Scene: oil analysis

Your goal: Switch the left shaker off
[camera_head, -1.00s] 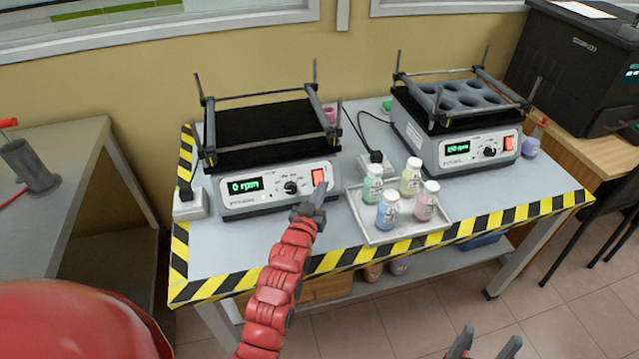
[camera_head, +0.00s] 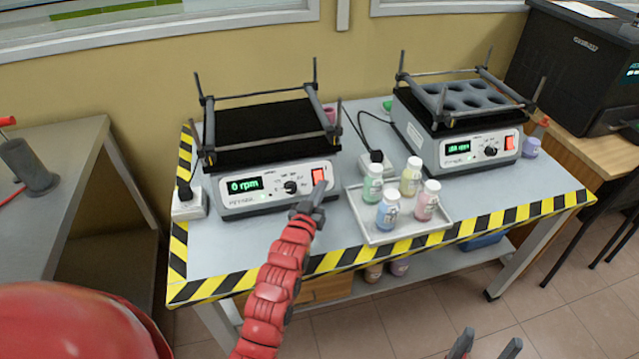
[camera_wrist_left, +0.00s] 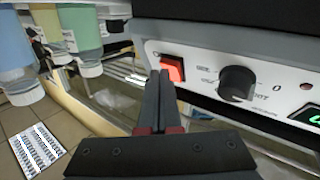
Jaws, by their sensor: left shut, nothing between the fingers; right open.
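The left shaker (camera_head: 265,202) stands at the left of the striped table, with an empty black platform. Its display (camera_head: 244,185) reads 0 rpm in green, and a red power switch (camera_head: 318,176) sits at the right of its front panel. My left gripper (camera_head: 321,187) is shut and empty, its tips just in front of the switch. In the left wrist view the red switch (camera_wrist_left: 172,68) is right by the closed fingertips (camera_wrist_left: 160,75); I cannot tell whether they touch. My right gripper (camera_head: 485,347) is open and empty at the bottom edge, away from the table.
A tray (camera_head: 376,238) with several capped bottles stands right of the left shaker. The right shaker (camera_head: 465,155) with its lit display stands further right. A power socket (camera_head: 188,205) is at the table's left edge. A dark machine (camera_head: 570,65) stands at far right.

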